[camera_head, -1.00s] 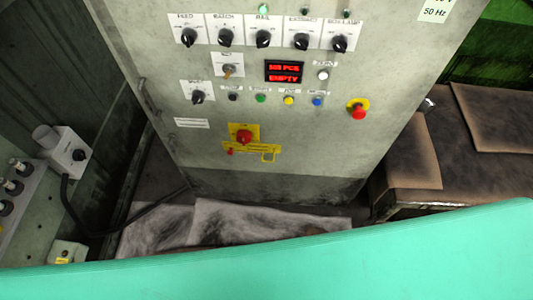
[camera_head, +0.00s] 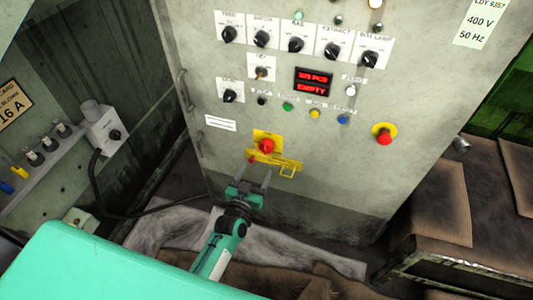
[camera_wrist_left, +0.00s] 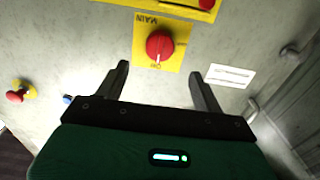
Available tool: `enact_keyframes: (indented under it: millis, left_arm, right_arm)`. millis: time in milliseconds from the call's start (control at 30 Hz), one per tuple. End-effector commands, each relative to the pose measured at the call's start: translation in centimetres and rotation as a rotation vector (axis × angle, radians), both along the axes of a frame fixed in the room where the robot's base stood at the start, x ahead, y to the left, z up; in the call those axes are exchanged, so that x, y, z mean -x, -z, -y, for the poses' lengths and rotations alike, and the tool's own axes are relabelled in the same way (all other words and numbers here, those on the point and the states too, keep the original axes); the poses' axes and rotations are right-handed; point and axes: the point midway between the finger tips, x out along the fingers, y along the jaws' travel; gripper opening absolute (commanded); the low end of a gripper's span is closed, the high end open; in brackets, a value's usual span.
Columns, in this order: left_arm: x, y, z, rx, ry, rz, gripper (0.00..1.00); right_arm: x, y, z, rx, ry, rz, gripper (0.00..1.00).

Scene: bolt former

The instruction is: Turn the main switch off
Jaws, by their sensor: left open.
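The main switch (camera_head: 266,146) is a red rotary knob on a yellow plate, low on the grey cabinet front. In the left wrist view the red knob (camera_wrist_left: 160,44) sits on a plate marked MAIN, and a pale mark shows at its lower edge in the picture. My left gripper (camera_head: 255,172) is open and empty, just below the switch in the head view. In the left wrist view its fingers (camera_wrist_left: 159,72) stand apart on either side of the plate's lower part. I see no contact with the knob. My right gripper is not in view.
A yellow bar with a hasp (camera_head: 282,166) lies just below the switch. A red emergency stop (camera_head: 384,133) is at its right. Selector knobs, buttons and a red-lit display (camera_head: 313,82) are above. A brown padded bench (camera_head: 436,195) stands at the right.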

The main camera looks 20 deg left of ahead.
Motion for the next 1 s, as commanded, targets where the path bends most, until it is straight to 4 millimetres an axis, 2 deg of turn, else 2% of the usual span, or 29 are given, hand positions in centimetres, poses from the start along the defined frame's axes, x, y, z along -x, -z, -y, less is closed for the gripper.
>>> enact_keyframes:
  millis: [33, 300, 500, 700, 1000]
  left_arm:
    - [-1.1, -0.1, 0.0, 0.000, 0.000, 0.002, 0.69]
    - [-5.9, 0.0, 0.2, 0.000, 0.001, 0.000, 0.69]
    - [-8.5, 0.0, 0.3, 0.001, 0.001, -0.001, 0.69]
    - [-9.6, 0.1, 0.3, 0.001, 0.000, -0.002, 0.69]
    - [-9.7, 0.1, 0.3, 0.000, 0.000, -0.003, 0.67]
  right_arm:
    - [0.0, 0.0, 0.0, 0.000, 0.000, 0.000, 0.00]
    - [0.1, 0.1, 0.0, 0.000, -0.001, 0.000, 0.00]
    - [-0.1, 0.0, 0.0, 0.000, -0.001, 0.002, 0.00]
    - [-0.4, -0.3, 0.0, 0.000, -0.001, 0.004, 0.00]
    - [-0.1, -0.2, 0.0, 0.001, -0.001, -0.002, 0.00]
